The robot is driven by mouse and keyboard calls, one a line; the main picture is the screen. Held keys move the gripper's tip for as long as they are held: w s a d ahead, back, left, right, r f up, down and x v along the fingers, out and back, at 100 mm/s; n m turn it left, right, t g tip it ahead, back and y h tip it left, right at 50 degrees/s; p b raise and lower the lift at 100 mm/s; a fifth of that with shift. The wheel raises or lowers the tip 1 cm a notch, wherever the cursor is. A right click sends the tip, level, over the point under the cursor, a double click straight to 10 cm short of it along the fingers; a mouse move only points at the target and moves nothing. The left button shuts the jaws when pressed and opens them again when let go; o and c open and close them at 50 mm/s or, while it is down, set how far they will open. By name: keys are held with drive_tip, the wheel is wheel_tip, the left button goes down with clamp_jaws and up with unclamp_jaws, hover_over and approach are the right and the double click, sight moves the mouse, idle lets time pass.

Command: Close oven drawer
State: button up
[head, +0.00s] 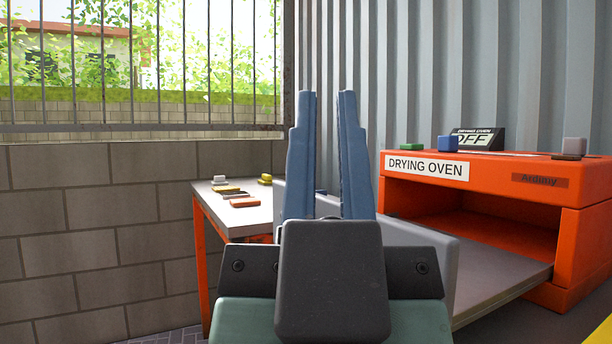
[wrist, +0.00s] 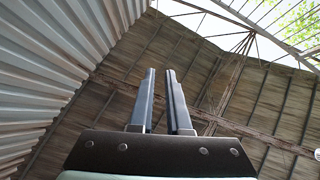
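An orange drying oven (head: 569,219) stands at the right in the head view, with a white "DRYING OVEN" label on its front. Its grey drawer (head: 498,277) is pulled out to the left and forward, with an upright grey front panel (head: 440,252) partly hidden behind my gripper. My gripper (head: 327,95) points upward in front of the drawer, its two blue fingers apart with nothing between them. In the wrist view the fingers (wrist: 160,75) also stand apart and empty against the roof. I cannot tell whether the gripper touches the drawer panel.
A table (head: 236,221) with orange legs stands behind at the left, with several small coloured blocks on it. A green block (head: 411,147), a blue block (head: 447,143) and a grey block (head: 574,146) sit on the oven. A block wall (head: 80,230) closes the left side.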

drive_tip(key=shift+g, duration=0.3)
drive_tip(key=r+p, duration=0.1)
drive_tip(key=r, duration=0.1)
drive_tip(key=w+r+p, duration=0.1)
drive_tip(key=p, duration=0.1)
drive_tip(key=r+p, duration=0.2)
drive_tip(key=shift+w+a+r, duration=0.15)
drive_tip(key=shift+w+r, duration=0.15)
drive_tip(key=shift+r, duration=0.05)
clamp_jaws()
drive_tip(key=w+a+f+n+g+h+p, duration=0.5)
drive_tip(key=w+f+p, duration=0.4)
drive_tip(key=p, duration=0.4)
drive_tip(key=s+a+f+n+g+p, duration=0.3)
drive_tip(key=s+a+f+n+p, duration=0.3)
drive_tip(key=s+f+n+p, duration=0.45)
drive_tip(key=w+d+r+p, duration=0.1)
drive_tip(key=w+d, duration=0.2)
drive_tip(key=w, duration=0.3)
drive_tip(key=w+d+r+n+p, duration=0.1)
drive_tip(key=w+d, duration=0.2)
drive_tip(key=w, duration=0.4)
drive_tip(key=shift+r+p, duration=0.3)
drive_tip(key=shift+r, duration=0.05)
drive_tip(key=shift+d, duration=0.1)
